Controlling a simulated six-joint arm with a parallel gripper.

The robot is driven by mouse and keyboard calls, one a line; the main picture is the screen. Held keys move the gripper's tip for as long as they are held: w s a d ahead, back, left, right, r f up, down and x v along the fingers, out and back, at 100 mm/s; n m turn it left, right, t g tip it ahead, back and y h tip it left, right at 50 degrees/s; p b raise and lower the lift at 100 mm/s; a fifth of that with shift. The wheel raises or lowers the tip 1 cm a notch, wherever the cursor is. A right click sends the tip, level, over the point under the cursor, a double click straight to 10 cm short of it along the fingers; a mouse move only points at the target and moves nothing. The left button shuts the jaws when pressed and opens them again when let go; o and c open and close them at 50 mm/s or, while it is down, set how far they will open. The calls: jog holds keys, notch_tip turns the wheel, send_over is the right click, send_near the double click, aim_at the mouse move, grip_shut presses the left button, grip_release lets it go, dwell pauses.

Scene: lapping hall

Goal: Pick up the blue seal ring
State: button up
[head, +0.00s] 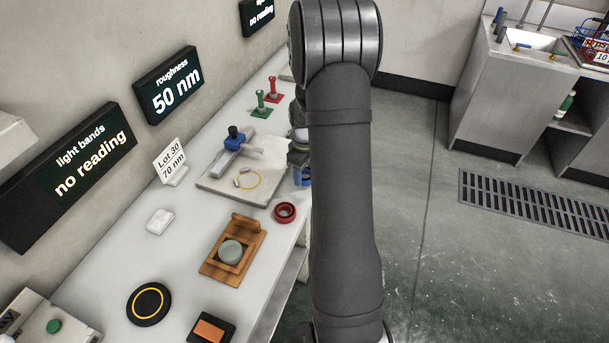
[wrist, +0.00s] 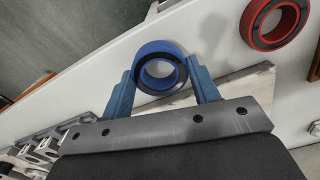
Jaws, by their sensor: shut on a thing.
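The blue seal ring (wrist: 158,49) is held between the two blue fingers of my gripper (wrist: 160,74) in the wrist view. The fingers press on opposite sides of the ring, and its dark inner band and open hole show. In the head view my gripper (head: 302,176) is mostly hidden behind my arm, with a little blue showing beside the bench's right edge. I cannot tell which part of that blue is ring or finger. How high the ring is above the bench is unclear.
A red ring (head: 285,212) lies close by on the bench (head: 195,215); it also shows in the wrist view (wrist: 273,20). A pale plate (head: 215,187) with a blue-topped fixture (head: 235,140) and a wooden holder (head: 215,262) stand nearby. Red and green stands (head: 262,107) are farther back.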

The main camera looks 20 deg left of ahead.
notch_tip(320, 180, up, 2)
jog(key=shift+r, duration=0.1)
jog(key=d+r, duration=0.7)
jog(key=d, duration=0.5)
jog(key=w+d+f+m, duration=0.2)
jog(key=d+f+m, duration=1)
jog(key=f+m, duration=0.2)
jog(key=shift+d+f+m, duration=0.2)
jog(key=shift+d+m, duration=0.05)
jog(key=shift+m, duration=0.55)
